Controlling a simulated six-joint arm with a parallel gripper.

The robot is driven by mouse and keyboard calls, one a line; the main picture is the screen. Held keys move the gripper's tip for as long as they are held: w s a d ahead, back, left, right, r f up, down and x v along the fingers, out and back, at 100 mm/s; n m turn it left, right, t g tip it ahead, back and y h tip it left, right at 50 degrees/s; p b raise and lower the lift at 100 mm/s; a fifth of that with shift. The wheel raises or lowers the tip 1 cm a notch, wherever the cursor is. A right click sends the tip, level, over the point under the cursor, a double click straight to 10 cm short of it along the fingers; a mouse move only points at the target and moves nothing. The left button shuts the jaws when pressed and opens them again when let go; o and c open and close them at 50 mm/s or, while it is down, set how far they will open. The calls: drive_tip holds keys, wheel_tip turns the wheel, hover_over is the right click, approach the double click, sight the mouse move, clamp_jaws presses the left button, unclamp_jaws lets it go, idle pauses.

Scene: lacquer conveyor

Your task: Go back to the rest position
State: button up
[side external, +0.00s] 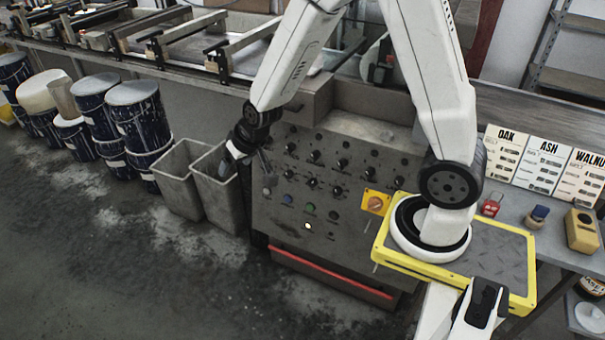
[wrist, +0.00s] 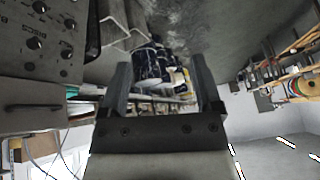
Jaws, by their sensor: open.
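My gripper (wrist: 163,90) shows in the wrist view with its two dark fingers spread apart and nothing between them. In the side external view my gripper (side external: 232,165) hangs at the end of my arm, just left of the control panel (side external: 335,190) and over or in front of the grey bins. The exact gap to the bins cannot be told. The panel carries rows of dark knobs, coloured buttons and an orange rotary switch (side external: 375,204) on a yellow plate. The panel (wrist: 40,40) also shows at the upper left of the wrist view.
Two open grey bins (side external: 180,180) stand beside the panel, with several dark blue drums (side external: 137,120) to their left. The conveyor (side external: 190,50) runs behind. Wood cards (side external: 540,160), a red padlock (side external: 491,205) and a yellow device (side external: 581,230) sit at right. The floor in front is clear.

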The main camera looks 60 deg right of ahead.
drive_tip(key=s+a+r+n+g, duration=0.1)
drive_tip(key=s+r+n+g, duration=0.2)
drive_tip(key=s, duration=1)
drive_tip(key=shift+s+a, duration=0.25)
drive_tip(key=shift+w, duration=0.1)
drive_tip(key=shift+c, duration=0.2)
idle(0.6)
